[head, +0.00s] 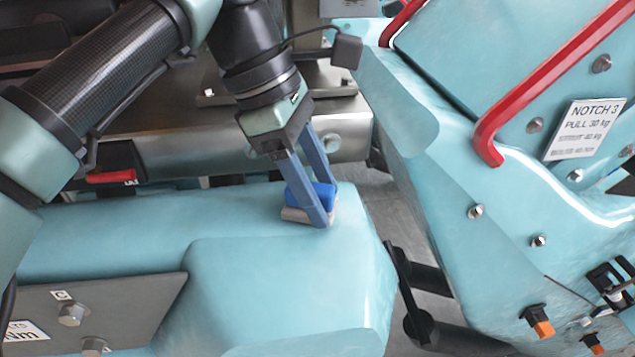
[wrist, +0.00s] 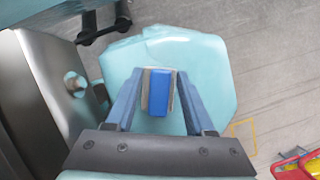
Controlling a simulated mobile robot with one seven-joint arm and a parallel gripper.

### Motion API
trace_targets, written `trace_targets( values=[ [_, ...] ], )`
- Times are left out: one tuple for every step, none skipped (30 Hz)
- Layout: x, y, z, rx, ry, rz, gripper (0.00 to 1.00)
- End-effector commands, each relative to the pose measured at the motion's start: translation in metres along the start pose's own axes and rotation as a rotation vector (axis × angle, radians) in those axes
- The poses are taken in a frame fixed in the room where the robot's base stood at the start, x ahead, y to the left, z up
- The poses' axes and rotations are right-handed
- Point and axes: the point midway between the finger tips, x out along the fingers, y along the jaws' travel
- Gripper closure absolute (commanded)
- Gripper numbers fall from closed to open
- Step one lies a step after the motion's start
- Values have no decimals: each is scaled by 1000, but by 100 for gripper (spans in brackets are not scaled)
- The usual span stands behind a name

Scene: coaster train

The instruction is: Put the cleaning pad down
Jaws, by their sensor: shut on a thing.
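The cleaning pad (head: 294,214) has a blue top and a grey-beige underside. In the head view it is at the right end of the teal coaster car body (head: 110,225), low against its top surface. I cannot tell whether it touches that surface. My gripper (head: 311,205) points down with its two blue fingers on either side of the pad, shut on it. The wrist view shows the pad (wrist: 160,93) between the fingers, over the teal surface. The fingers hide part of the pad's sides in the head view.
A second teal car (head: 440,130) with a red grab bar (head: 545,75) and a label plate (head: 583,130) stands at the right, across a gap. A metal beam (head: 240,130) lies behind the pad. A bolted grey plate (head: 115,310) is at the front left.

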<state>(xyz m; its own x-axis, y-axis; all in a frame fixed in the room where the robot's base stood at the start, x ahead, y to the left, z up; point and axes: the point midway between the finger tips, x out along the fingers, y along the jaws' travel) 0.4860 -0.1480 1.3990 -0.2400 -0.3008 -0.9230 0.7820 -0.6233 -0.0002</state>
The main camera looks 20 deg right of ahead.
Motion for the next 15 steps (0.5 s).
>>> trace_targets(
  values=[
    [2, 0, -1, 0, 0, 0, 91],
    [4, 0, -1, 0, 0, 0, 91],
    [2, 0, -1, 0, 0, 0, 39],
    [2, 0, -1, 0, 0, 0, 34],
    [2, 0, -1, 0, 0, 0, 28],
    [2, 0, -1, 0, 0, 0, 21],
    [2, 0, -1, 0, 0, 0, 16],
    [2, 0, -1, 0, 0, 0, 16],
    [2, 0, -1, 0, 0, 0, 16],
    [2, 0, -1, 0, 0, 0, 16],
    [2, 0, -1, 0, 0, 0, 16],
    [2, 0, -1, 0, 0, 0, 16],
    [2, 0, -1, 0, 0, 0, 16],
    [2, 0, -1, 0, 0, 0, 16],
    [1, 0, 0, 0, 0, 0, 16]
  ],
)
